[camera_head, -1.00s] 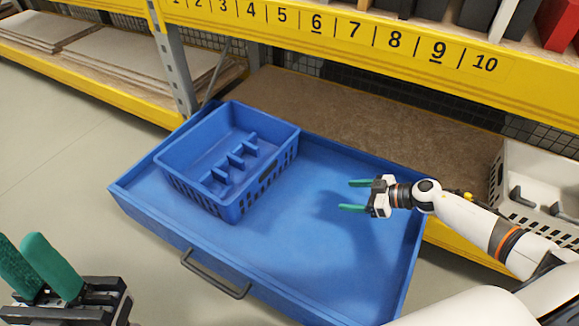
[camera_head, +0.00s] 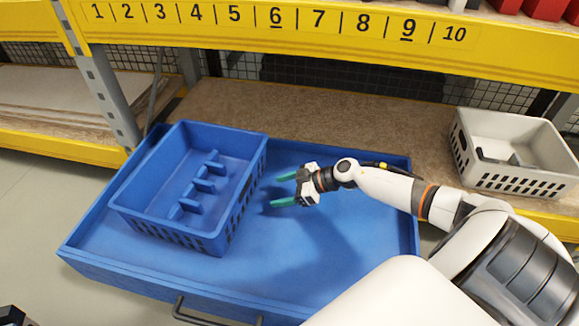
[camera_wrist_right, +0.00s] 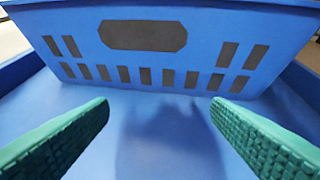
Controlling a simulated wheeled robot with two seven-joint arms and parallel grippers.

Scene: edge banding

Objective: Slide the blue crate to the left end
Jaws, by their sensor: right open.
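The blue crate (camera_head: 228,214) stands upright in the left part of a blue pull-out drawer (camera_head: 330,245), with a gap to the drawer's left wall. It has slotted sides and a row of blue dividers inside. My right gripper (camera_head: 277,189) is open and empty, just right of the crate, its green fingers pointing at the crate's right side. In the right wrist view the crate's slotted wall with its handle opening (camera_wrist_right: 143,36) is straight ahead, apart from both fingertips (camera_wrist_right: 160,103). Only a dark bit of what may be my left gripper shows at the lower left corner, its fingers out of view.
A grey-white crate (camera_head: 515,182) stands on the brown shelf board (camera_head: 300,112) at the right. A yellow numbered beam (camera_head: 300,30) runs above. A grey post (camera_head: 108,100) stands behind left. The drawer handle (camera_head: 185,315) is at the front. The drawer floor is clear right of the crate.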

